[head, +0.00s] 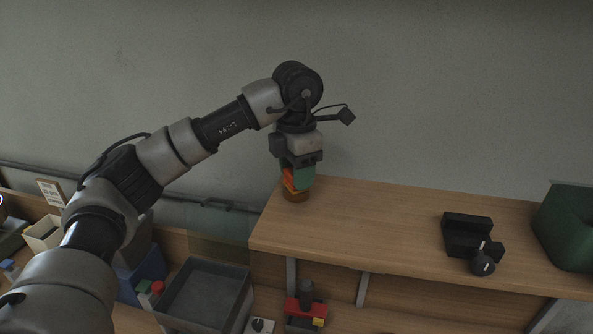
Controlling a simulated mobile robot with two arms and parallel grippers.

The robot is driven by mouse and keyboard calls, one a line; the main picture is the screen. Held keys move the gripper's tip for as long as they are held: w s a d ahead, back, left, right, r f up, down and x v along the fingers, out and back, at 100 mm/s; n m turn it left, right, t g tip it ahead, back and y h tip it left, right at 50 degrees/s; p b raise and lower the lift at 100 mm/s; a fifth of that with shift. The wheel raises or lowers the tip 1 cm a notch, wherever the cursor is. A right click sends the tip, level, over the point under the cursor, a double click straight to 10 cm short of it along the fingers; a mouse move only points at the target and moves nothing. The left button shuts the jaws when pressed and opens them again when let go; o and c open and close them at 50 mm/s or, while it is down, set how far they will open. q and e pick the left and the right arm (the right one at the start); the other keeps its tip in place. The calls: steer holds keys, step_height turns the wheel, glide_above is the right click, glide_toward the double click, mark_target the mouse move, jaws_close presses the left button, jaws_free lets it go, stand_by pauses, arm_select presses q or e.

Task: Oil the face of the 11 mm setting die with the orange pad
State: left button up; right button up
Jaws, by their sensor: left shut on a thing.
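My left gripper (299,172) points down at the left end of the raised wooden shelf. It is shut on a small orange piece, which looks like the orange pad (290,182); green shows beside it at the jaws. A short brown round piece (295,195) sits directly under the jaws at the shelf's edge. I cannot tell whether the pad touches it. I cannot make out the 11 mm setting die for certain; a small red, black and yellow device (306,306) stands on the lower bench. My right gripper is out of view.
The wooden shelf (375,230) is clear in its middle. A black holder (466,232) with a round black gauge-like piece (482,264) and a green bin (572,228) stand at its right. A grey tray (205,293) and small containers lie lower left. A wall is behind.

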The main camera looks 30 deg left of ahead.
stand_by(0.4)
arm_select(q)
steer(key=shift+r+p, duration=0.9)
steer(key=shift+r, duration=0.25)
steer(key=shift+r+p, duration=1.5)
steer(key=shift+r, duration=0.85)
